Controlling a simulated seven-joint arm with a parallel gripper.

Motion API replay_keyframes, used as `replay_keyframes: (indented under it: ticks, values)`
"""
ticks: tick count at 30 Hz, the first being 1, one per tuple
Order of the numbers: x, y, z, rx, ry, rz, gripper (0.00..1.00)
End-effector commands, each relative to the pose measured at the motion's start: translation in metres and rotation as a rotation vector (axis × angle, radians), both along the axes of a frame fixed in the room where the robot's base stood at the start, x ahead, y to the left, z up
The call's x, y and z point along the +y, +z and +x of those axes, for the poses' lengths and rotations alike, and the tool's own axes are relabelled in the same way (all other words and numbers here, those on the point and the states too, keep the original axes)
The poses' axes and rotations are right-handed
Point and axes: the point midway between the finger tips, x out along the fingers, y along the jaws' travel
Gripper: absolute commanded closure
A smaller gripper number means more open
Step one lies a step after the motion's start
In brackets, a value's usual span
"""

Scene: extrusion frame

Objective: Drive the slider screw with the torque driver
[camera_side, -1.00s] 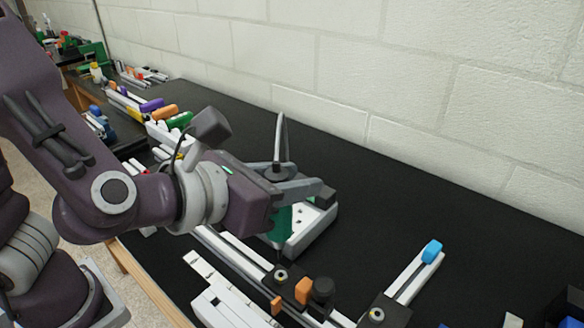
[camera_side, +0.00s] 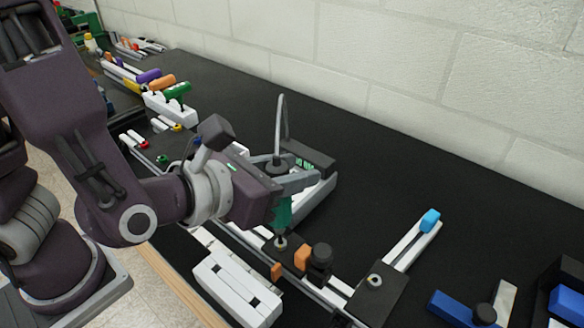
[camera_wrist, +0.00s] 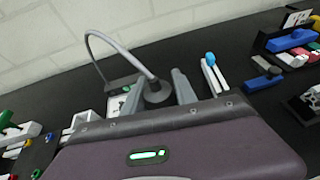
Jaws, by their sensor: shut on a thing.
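My gripper (camera_side: 292,184) is shut on the torque driver (camera_side: 281,212), which has a green body, a dark round top and a grey cable rising from it. The driver is upright, with its lower end right over the slider screw (camera_side: 281,244). I cannot tell whether the tip touches the screw. The screw sits in a black slider block (camera_side: 291,255) on the extrusion rail. In the wrist view the driver's dark top (camera_wrist: 156,92) shows between my fingers; the screw is hidden there.
A black plate (camera_side: 378,298) with another screw and a light-blue-tipped bar (camera_side: 410,247) lies to the right. An orange tab (camera_side: 302,257) and black knob (camera_side: 320,258) stand close beside the driver. A white-and-grey stand (camera_side: 318,190) is behind. The bench toward the wall is clear.

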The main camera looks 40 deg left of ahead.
Motion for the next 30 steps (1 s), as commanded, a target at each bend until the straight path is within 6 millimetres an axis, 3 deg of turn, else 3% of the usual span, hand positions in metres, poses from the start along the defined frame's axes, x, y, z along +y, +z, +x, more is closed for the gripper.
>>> replay_keyframes:
  ticks: [30]
  values:
    - [0.0001,-0.0095,0.0001,-0.001,0.001,0.001,1.00]
